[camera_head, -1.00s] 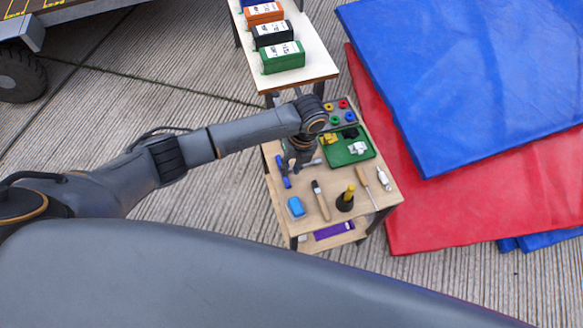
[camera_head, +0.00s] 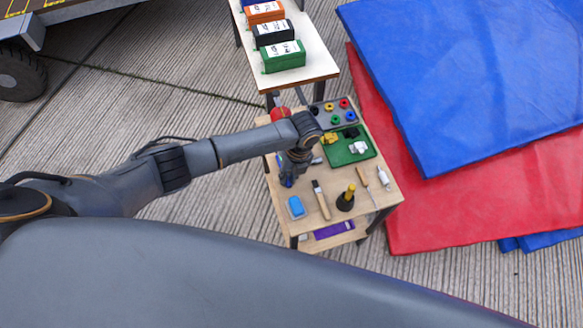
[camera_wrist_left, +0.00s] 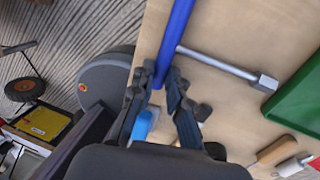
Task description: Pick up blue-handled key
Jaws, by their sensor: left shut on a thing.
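The blue-handled key (camera_wrist_left: 177,32) is T-shaped, with a long blue bar and a grey metal shaft ending in a square socket. In the left wrist view the bar runs down from the top between the fingers, and the shaft points right over the wooden table. My left gripper (camera_wrist_left: 158,76) is shut on the blue bar near its lower end. In the head view my left gripper (camera_head: 288,178) is low at the table's left edge and hides most of the key. I cannot tell whether the key touches the tabletop. My right gripper is not in view.
The small wooden table (camera_head: 378,202) also bears a blue block (camera_head: 296,207), a brush (camera_head: 321,200), a dark bottle-like thing (camera_head: 346,199) and a green tray (camera_head: 362,156). A red round thing (camera_head: 279,113) shows behind my arm. A white-topped table (camera_head: 316,73) stands behind.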

